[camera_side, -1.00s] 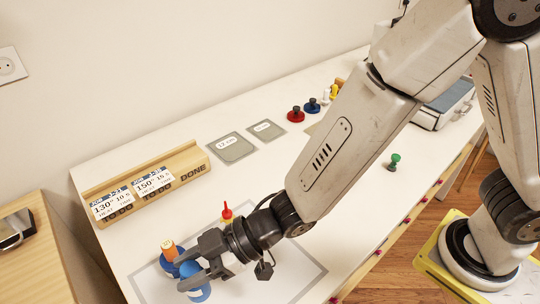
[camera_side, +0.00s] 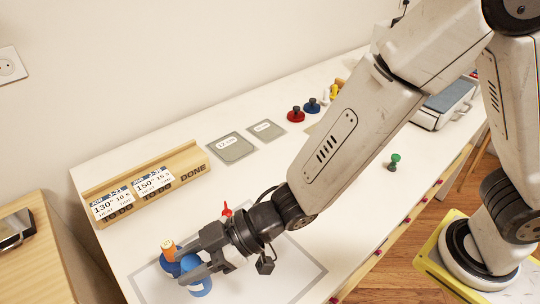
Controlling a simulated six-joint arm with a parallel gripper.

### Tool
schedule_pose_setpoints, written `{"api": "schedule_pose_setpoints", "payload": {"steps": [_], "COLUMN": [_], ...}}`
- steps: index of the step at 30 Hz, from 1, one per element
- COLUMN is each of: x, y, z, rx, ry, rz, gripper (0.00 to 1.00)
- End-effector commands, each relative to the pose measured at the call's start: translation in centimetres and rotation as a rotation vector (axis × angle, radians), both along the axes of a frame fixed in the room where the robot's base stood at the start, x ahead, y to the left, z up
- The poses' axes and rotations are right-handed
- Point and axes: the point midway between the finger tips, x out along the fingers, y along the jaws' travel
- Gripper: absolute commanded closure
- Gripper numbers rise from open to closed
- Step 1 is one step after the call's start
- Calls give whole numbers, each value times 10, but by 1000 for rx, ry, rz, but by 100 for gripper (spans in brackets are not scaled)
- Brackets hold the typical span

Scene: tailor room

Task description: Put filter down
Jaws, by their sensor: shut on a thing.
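My gripper (camera_side: 188,268) is low over the grey-bordered sheet at the front left of the table, its fingers pointing left. It is shut on a blue round piece (camera_side: 201,288), partly hidden by the fingers. I cannot tell for sure that this piece is the filter, or whether its underside touches the sheet. Just left of the fingertips is an orange cylinder with a pale marked top (camera_side: 168,249). Another blue round part (camera_side: 170,268) shows under or beside it. The fingers hide where these parts meet.
A small red piece (camera_side: 227,210) is behind my wrist. The wooden card rack (camera_side: 185,162) with cards stands behind. Two grey labelled plates (camera_side: 231,147), red (camera_side: 295,115) and blue (camera_side: 312,105) knobbed pieces are farther back. A green piece (camera_side: 395,161) is at right. The table's middle is clear.

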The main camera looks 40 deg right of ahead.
Motion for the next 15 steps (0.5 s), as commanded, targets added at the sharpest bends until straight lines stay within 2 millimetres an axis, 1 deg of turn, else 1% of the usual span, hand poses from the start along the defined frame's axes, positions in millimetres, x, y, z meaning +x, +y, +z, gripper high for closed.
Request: {"api": "schedule_pose_setpoints", "payload": {"steps": [5,8,15], "x": [10,16,27], "y": [-18,-33,-80], "z": [-1,-2,-7], "rx": [0,0,0], "ry": [0,0,0], "rz": [9,20,58], "gripper": [100,100,100]}}
